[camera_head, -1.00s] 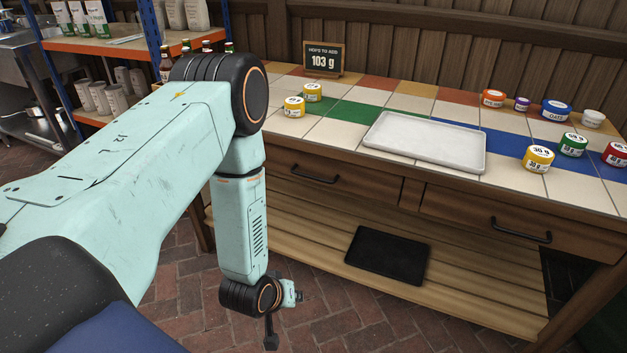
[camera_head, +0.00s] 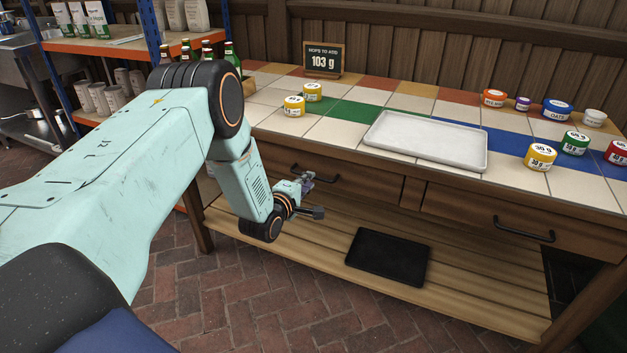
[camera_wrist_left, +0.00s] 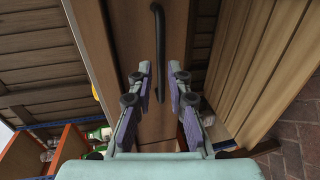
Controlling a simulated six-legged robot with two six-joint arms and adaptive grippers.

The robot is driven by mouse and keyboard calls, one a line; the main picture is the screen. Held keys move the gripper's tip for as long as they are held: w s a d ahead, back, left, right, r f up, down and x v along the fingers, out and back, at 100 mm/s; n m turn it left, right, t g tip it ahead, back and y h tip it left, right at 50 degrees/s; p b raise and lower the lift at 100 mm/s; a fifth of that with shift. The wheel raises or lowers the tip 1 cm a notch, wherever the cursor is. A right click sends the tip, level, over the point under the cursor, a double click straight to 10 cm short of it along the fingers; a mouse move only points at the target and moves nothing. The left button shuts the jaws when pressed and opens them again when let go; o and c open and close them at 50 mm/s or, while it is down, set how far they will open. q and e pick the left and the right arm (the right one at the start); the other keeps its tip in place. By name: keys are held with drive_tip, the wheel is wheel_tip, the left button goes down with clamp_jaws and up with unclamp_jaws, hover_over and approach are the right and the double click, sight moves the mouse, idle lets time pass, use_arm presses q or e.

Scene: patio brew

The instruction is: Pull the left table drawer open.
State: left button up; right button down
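The left table drawer (camera_head: 370,186) is a brown wooden front under the tiled tabletop, and it looks shut. Its dark bar handle (camera_wrist_left: 159,40) runs upright through the middle of the left wrist view. My left gripper (camera_head: 313,196) is in front of this drawer, near its handle, in the head view. In the wrist view the left gripper's two fingers (camera_wrist_left: 160,76) are apart, one on each side of the handle's lower part in the picture. I cannot tell whether the handle lies fully between the fingertips. My right gripper is not in view.
A right drawer (camera_head: 490,222) with a dark handle (camera_head: 524,229) is beside it. A white tray (camera_head: 425,138) and several labelled jars stand on the tabletop. A black tray (camera_head: 388,257) lies on the lower wooden shelf (camera_head: 300,243). Green bottles (camera_head: 232,55) stand behind my arm.

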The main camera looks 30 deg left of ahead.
use_arm(q)
drive_tip(key=shift+b+x, duration=0.7)
drive_tip(key=shift+x, duration=1.6)
drive_tip(key=shift+c, duration=0.5)
clamp_jaws()
